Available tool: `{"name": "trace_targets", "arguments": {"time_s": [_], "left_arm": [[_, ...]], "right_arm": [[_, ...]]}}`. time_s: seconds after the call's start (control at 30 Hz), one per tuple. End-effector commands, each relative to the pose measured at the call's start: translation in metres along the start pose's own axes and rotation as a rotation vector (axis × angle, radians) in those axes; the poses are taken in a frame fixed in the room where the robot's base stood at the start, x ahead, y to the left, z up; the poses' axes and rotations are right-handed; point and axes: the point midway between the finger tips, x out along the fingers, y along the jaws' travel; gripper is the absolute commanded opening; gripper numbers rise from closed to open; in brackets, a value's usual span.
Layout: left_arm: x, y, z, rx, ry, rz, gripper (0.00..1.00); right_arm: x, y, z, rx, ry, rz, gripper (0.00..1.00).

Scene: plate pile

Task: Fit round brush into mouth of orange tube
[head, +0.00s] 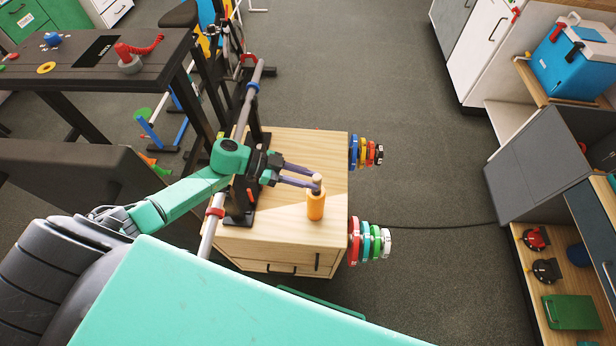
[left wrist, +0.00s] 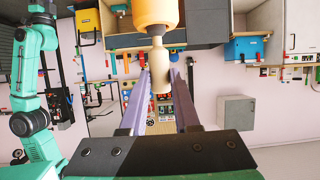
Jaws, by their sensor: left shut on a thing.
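The orange tube (head: 316,205) stands upright near the right edge of the wooden cabinet top in the head view. It also shows at the top of the left wrist view (left wrist: 155,12). The round brush (head: 317,181) is a small cream piece directly above the tube, in line with it. In the left wrist view the brush (left wrist: 158,75) lies between the two purple fingers, its narrow neck meeting the tube's rim. My left gripper (head: 312,182) is shut on the brush. How deep the brush sits in the mouth cannot be told. My right gripper is not seen.
The wooden cabinet (head: 330,145) has coloured discs (head: 366,153) on pegs on its right side. A grey bar (head: 246,100) on a black stand runs beside my left forearm. A dark table (head: 150,80) stands at the upper left. Floor on the right is clear.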

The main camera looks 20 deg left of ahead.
Motion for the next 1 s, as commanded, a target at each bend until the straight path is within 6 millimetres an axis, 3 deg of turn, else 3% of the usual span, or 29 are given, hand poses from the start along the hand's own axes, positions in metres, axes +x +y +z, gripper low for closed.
{"name": "trace_targets", "arguments": {"time_s": [0.7, 0.73, 0.8, 0.83, 1.0], "left_arm": [[0.008, 0.000, 0.018, -0.001, -0.002, 0.000, 0.00], [0.008, 0.000, 0.018, -0.001, -0.001, 0.000, 0.34], [0.007, 0.000, 0.017, -0.001, -0.001, 0.000, 0.60], [0.007, 0.000, 0.017, -0.001, -0.001, 0.000, 0.65], [0.007, 0.000, 0.017, 0.000, 0.000, 0.000, 0.65]], "right_arm": [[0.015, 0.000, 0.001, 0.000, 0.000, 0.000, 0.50], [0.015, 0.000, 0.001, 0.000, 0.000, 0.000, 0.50], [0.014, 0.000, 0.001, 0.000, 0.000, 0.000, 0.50], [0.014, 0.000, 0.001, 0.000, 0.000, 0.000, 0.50], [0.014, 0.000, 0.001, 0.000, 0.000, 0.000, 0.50]]}}
